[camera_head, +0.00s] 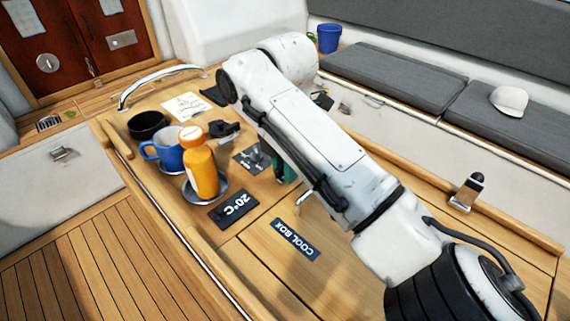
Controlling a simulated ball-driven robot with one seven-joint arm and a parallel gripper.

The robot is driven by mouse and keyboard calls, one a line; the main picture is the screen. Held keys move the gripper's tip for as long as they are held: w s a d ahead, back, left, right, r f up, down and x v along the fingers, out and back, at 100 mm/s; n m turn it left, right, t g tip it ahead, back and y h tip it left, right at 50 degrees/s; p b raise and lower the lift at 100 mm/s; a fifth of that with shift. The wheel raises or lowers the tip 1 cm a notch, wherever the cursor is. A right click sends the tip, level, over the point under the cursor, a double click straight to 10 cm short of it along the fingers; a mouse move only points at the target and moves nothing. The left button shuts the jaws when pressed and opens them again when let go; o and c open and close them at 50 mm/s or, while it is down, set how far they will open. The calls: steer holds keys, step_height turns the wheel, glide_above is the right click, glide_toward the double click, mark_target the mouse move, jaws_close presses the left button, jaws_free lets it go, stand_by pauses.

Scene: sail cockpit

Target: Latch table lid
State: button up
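The table (206,234) is a wooden box top with raised edge rails. Its lid (262,265), in the near part of the top, carries an upside-down COOL BOX label (295,240) and looks flat and closed. A small metal latch piece (304,198) sits by the lid's far seam, close to my arm's edge; I cannot tell its position. My arm crosses over the table from the lower right and hides part of the lid and seam.
An orange bottle (201,168), blue mug (166,148) and black bowl (148,125) stand at the table's left side. A 20°C panel (234,209) is near them. A green object (280,168) is partly behind my arm. A metal handrail (150,82) arches at the far end.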

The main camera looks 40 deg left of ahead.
jaws_close()
steer(key=shift+r+m+p, duration=0.1)
steer(key=shift+m+p, duration=0.2)
steer(key=shift+p, duration=0.3)
steer(key=m+p, duration=0.3)
steer(key=shift+r+p, duration=0.15)
steer(key=shift+p, duration=0.2)
steer(key=m+p, duration=0.7)
steer(key=m, duration=0.2)
steer(key=shift+m, duration=0.4)
steer(key=m+p, duration=0.2)
steer(key=m, duration=0.2)
steer(key=shift+f, duration=0.2)
steer(key=shift+m, duration=0.4)
steer(key=shift+w, duration=0.1)
